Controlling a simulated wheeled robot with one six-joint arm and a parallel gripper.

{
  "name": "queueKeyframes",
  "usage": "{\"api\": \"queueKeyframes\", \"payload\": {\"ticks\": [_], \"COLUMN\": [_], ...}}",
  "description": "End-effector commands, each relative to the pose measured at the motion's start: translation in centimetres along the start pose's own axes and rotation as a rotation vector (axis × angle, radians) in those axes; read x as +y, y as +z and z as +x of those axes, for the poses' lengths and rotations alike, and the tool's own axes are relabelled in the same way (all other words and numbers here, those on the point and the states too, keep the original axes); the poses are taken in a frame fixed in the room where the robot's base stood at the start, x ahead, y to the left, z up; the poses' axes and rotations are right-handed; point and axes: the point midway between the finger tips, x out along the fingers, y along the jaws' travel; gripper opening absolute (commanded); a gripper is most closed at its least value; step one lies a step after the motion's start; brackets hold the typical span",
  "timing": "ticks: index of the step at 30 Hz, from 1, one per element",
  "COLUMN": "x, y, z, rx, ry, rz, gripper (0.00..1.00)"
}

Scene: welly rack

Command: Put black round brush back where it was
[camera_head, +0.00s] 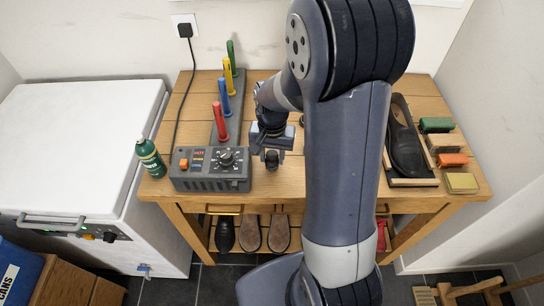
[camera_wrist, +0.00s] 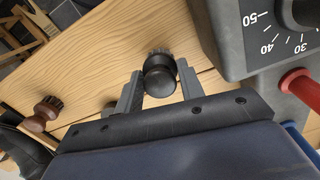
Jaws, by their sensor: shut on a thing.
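The black round brush (camera_wrist: 160,74) has a dark rounded knob handle and a short bristle end. My gripper (camera_wrist: 158,86) is shut on it, with one grey finger on each side. In the head view the brush (camera_head: 272,160) hangs at the front of my gripper (camera_head: 271,150), over the bench just right of the grey control box. I cannot tell whether its bristles touch the wood. A brown round brush (camera_wrist: 43,114) stands on the bench at the left of the wrist view. My arm hides the middle of the bench in the head view.
The grey control box (camera_head: 210,181) with a dial and coloured upright pegs stands close left of my gripper. A black shoe (camera_head: 405,150) in a wooden tray and several coloured blocks (camera_head: 436,125) are at the right.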

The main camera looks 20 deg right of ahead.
Motion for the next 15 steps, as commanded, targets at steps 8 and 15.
{"api": "queueKeyframes", "payload": {"ticks": [8,15], "x": [0.0,0.0], "y": [0.0,0.0], "z": [1.3,1.8], "rx": [0.0,0.0], "ry": [0.0,0.0], "rz": [0.0,-0.001], "gripper": [0.15,0.15]}}
